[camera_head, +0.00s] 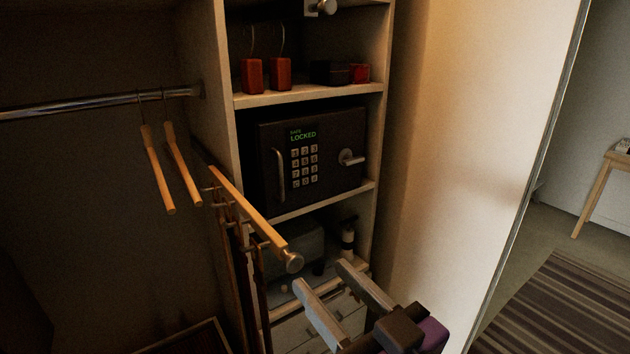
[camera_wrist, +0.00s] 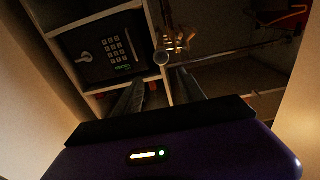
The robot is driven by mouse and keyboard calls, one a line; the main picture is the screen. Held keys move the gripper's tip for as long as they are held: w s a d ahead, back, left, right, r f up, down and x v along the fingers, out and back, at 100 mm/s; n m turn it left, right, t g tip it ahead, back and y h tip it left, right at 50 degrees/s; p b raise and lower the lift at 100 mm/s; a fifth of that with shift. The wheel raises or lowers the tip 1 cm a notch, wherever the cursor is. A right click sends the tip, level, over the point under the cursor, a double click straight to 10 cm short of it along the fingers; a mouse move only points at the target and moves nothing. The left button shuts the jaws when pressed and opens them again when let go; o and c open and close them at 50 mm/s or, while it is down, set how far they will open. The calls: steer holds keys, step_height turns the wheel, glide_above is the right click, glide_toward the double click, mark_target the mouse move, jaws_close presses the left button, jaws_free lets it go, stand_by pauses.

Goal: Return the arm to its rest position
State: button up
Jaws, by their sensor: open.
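My gripper (camera_head: 322,274) is in the lower middle of the head view, in front of the lower shelves of an open closet. Its two grey fingers are apart, with nothing between them. In the wrist view the fingers (camera_wrist: 157,90) also stand apart and empty. The wooden rail with a round metal end (camera_head: 262,224) juts out just left of and above the fingers. I cannot tell whether the rail and a finger touch. The purple part of my arm's end shows at the bottom of both views.
A black safe (camera_head: 330,190), its display reading LOCKED, sits on the middle shelf. Red items (camera_head: 266,75) and dark boxes (camera_head: 328,73) are on the shelf above. Two wooden hangers (camera_head: 158,170) hang from a metal rod (camera_head: 90,107). A pale door panel (camera_head: 460,130) bounds the right; striped rug (camera_head: 555,305) beyond.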

steer(key=d+r+m+t+h, duration=0.1)
steer(key=d+m+t+h, duration=0.35)
steer(key=d, duration=0.25)
steer(key=s+d+f+m+h, duration=0.4)
steer(key=s+d+f, duration=0.2)
steer(key=f, duration=0.1)
steer(key=s+d+f+n+g+h, duration=0.1)
steer(key=s+d+f+g, duration=0.1)
steer(key=s+f, duration=0.6)
steer(key=s+d+f+n+g, duration=0.1)
steer(key=s+f, duration=0.7)
steer(key=s, duration=0.8)
steer(key=shift+d+f+g+h, duration=0.35)
steer(key=shift+d+g, duration=0.45)
steer(key=shift+g, duration=0.35)
